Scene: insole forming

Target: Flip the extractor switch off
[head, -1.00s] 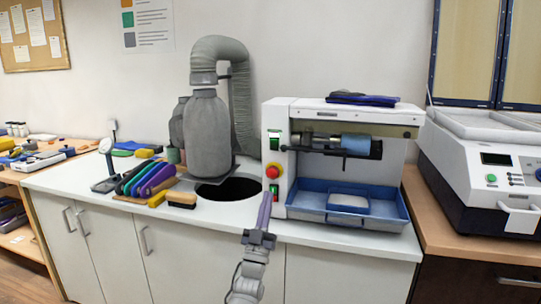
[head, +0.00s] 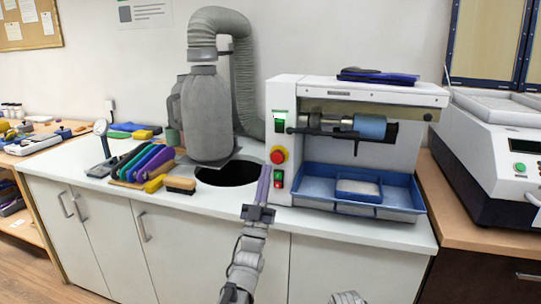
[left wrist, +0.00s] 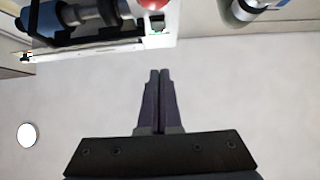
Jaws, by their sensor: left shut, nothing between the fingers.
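The white finishing machine (head: 285,88) stands on the counter. Its front panel has a green-lit rocker switch (head: 279,121) at the top, a red round button on yellow (head: 278,155), and a small red-and-green switch (head: 278,179) lowest. No readable label tells which is the extractor's. My left gripper (head: 265,170) is shut and empty, its tips just left of the lower controls in the picture; contact cannot be told. In the left wrist view, the shut fingers (left wrist: 160,72) point toward the red button (left wrist: 152,3) and a green-lit switch (left wrist: 157,23), with a gap.
A grey extractor bottle with hose (head: 207,115) stands behind a dark round hole (head: 228,173). Brushes and coloured tools (head: 150,165) lie left of it. A blue tray (head: 318,190) juts out right of the panel. Another machine (head: 495,150) stands far right.

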